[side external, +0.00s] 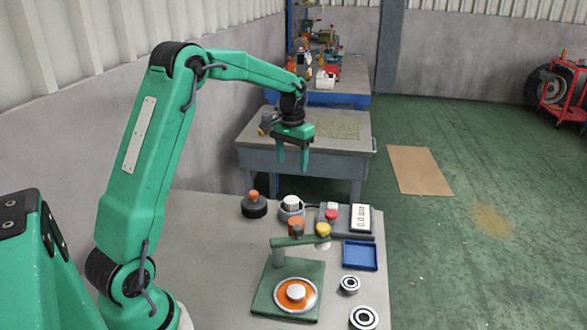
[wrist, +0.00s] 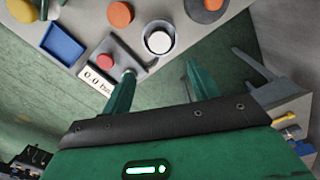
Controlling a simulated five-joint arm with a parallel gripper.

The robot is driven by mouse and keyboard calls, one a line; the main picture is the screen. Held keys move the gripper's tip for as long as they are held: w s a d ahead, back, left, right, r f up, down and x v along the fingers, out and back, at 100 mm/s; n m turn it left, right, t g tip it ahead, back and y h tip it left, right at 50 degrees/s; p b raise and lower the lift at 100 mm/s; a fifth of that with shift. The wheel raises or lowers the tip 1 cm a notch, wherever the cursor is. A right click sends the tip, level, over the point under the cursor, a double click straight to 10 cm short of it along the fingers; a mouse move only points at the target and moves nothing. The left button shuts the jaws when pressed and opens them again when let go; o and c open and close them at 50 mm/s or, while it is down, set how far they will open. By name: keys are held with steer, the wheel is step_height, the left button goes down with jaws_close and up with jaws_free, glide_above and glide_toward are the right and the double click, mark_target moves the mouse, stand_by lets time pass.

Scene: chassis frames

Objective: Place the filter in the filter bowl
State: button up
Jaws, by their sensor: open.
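The filter looks to be the white ribbed cylinder (side external: 291,201), near the back of the bench. It stands upright inside a grey round cup, which looks like the filter bowl (side external: 291,214). In the wrist view the filter's white round top (wrist: 158,42) sits within the bowl's grey rim (wrist: 147,30). I cannot tell how deep it sits. My gripper (side external: 292,165) is open and empty, fingers pointing down, well above the bowl and behind it. In the wrist view my gripper (wrist: 160,72) has its fingers apart with nothing between them.
A dark round cap with an orange knob (side external: 254,208) stands left of the bowl. An orange cylinder (side external: 296,224), a green fixture (side external: 262,303), a button-and-display box (side external: 345,219), a blue tray (side external: 360,256) and two metal rings (side external: 363,318) share the bench. The bench's left part is clear.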

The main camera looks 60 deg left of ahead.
stand_by(0.4)
steer(key=s+d+r+m+t, duration=0.2)
steer(key=s+d+r+t, duration=0.1)
steer(key=s+d+r, duration=0.8)
steer(key=s+d+f+m+t, duration=0.1)
steer(key=s+d, duration=0.3)
steer(key=s, duration=0.3)
steer(key=s+d+f+t, duration=0.1)
steer(key=s+d, duration=0.3)
steer(key=s, duration=0.2)
steer(key=shift+s+d+f+m+t, duration=0.25)
steer(key=shift+s+f+m+t, duration=0.05)
steer(key=shift+s+m, duration=0.1)
